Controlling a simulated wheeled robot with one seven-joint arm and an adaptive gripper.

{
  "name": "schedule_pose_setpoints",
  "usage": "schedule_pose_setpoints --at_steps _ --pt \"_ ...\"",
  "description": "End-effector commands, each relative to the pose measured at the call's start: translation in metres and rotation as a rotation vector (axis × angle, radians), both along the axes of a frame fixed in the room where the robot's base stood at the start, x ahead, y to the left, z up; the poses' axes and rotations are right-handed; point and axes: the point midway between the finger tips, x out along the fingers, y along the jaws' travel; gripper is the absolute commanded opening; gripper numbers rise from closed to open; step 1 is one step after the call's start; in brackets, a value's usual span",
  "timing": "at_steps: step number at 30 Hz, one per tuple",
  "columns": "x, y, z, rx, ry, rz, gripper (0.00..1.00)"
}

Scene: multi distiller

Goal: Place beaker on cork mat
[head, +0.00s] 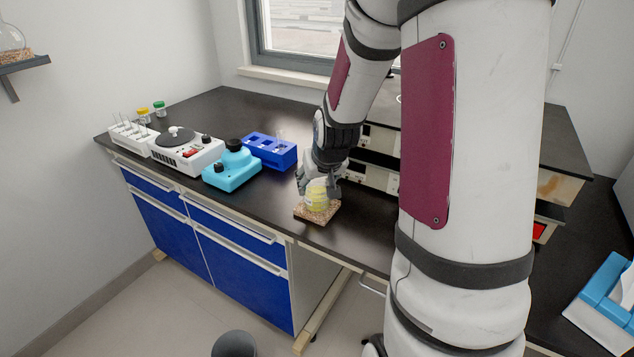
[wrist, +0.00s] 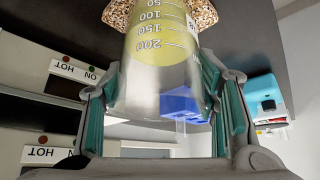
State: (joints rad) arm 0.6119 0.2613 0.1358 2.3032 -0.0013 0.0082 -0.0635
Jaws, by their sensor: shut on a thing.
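The glass beaker (wrist: 160,50) holds a yellow liquid and has white volume marks, seen large in the wrist view. In the head view the beaker (head: 317,196) is at the cork mat. The cork mat (head: 328,214) is a speckled brown square on the black bench near its front edge; its corners also show behind the beaker in the wrist view (wrist: 118,13). My gripper (head: 318,185) is shut on the beaker, with a finger on each side of the glass. I cannot tell whether the beaker's base touches the mat.
A blue rack (head: 270,150), a turquoise device (head: 232,167), a white device with a black top (head: 185,150) and a white tube rack (head: 131,135) stand left of the mat. White equipment (head: 372,176) stands behind my gripper. The bench's front edge (head: 300,238) is close.

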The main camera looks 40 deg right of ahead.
Motion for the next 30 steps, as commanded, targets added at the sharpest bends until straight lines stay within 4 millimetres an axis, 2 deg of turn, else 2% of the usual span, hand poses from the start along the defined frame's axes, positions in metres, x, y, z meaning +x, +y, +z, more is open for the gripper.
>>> schedule_pose_setpoints --at_steps 6,7,9,18,22,26,30 --pt "0.0 0.0 -0.003 0.0 -0.001 0.0 0.2" --pt "0.0 0.0 -0.003 0.0 0.0 0.0 0.59" --pt "0.0 0.0 -0.003 0.0 0.0 0.0 0.75" --pt "0.0 0.0 -0.002 0.0 0.0 0.0 0.75" --pt "-0.002 0.0 0.004 0.0 -0.001 0.0 0.75" --pt "-0.011 0.004 0.02 -0.002 -0.003 -0.001 0.75" --pt "-0.026 0.01 0.046 -0.003 -0.003 -0.002 0.75"
